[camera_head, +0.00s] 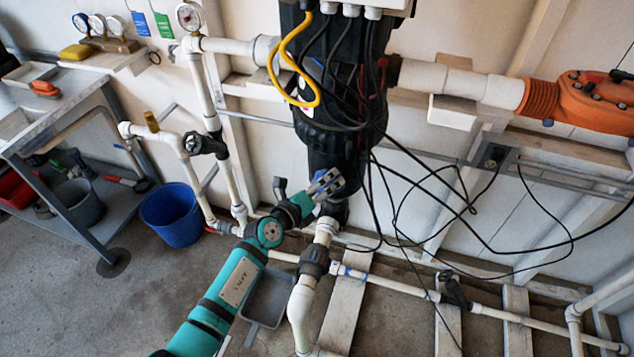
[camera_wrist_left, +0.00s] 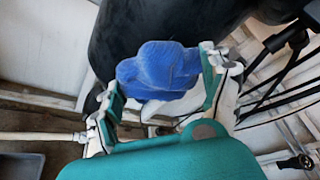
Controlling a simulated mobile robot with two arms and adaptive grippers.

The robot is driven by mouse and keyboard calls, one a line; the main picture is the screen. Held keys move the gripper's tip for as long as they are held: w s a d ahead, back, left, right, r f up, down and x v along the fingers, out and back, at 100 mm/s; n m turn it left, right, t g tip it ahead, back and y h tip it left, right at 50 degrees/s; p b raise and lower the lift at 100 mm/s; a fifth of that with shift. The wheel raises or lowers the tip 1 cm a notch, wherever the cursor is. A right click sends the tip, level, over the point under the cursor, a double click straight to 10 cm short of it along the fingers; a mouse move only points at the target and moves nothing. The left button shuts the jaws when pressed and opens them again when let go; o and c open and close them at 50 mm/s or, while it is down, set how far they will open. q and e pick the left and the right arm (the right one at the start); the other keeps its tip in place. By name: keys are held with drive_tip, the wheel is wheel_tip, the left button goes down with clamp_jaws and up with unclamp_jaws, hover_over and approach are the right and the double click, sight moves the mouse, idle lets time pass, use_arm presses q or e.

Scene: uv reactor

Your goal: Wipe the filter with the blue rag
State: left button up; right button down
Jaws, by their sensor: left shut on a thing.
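The filter (camera_head: 316,150) is a large upright black vessel on the pipework in the middle of the head view. Its dark curved body (camera_wrist_left: 140,22) fills the top of the left wrist view. My left gripper (camera_head: 326,183) is at the lower part of the filter. It is shut on the blue rag (camera_wrist_left: 165,68), which is bunched between the two fingers in the left wrist view. The rag lies against or just in front of the black body; I cannot tell if they touch. In the head view the fingers mostly hide the rag. My right gripper is not in view.
Black cables (camera_head: 408,215) hang loosely right of the filter, and a yellow cable (camera_head: 291,75) loops at its top. White pipes (camera_head: 301,300) run below. A grey tray (camera_head: 268,298) is on the floor. A blue bucket (camera_head: 172,214) stands left. An orange unit (camera_head: 590,102) is at right.

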use_arm(q)
drive_tip(key=shift+s+d+r+p, duration=0.1)
drive_tip(key=shift+s+d+p, duration=0.15)
drive_tip(key=shift+d, duration=0.3)
drive_tip(key=shift+s+d+p, duration=0.2)
drive_tip(key=shift+d+p, duration=0.05)
drive_tip(key=shift+d, duration=0.3)
drive_tip(key=shift+w+d, duration=0.1)
drive_tip(key=shift+w+a, duration=0.2)
drive_tip(key=shift+a, duration=0.25)
drive_tip(key=shift+w+a, duration=0.3)
drive_tip(key=shift+a, duration=0.45)
drive_tip(key=shift+w+a, duration=0.25)
drive_tip(key=shift+a, duration=0.5)
drive_tip(key=shift+r, duration=0.1)
drive_tip(key=shift+s+a, duration=0.1)
drive_tip(key=shift+s, duration=0.15)
drive_tip(key=s+p, duration=0.1)
drive_tip(key=s, duration=0.1)
drive_tip(key=s+a+p, duration=0.1)
drive_tip(key=s, duration=0.1)
drive_tip(key=shift+a, duration=0.1)
drive_tip(key=shift+s+a+f, duration=0.15)
drive_tip(key=shift+s+f, duration=0.1)
drive_tip(key=shift+s, duration=0.4)
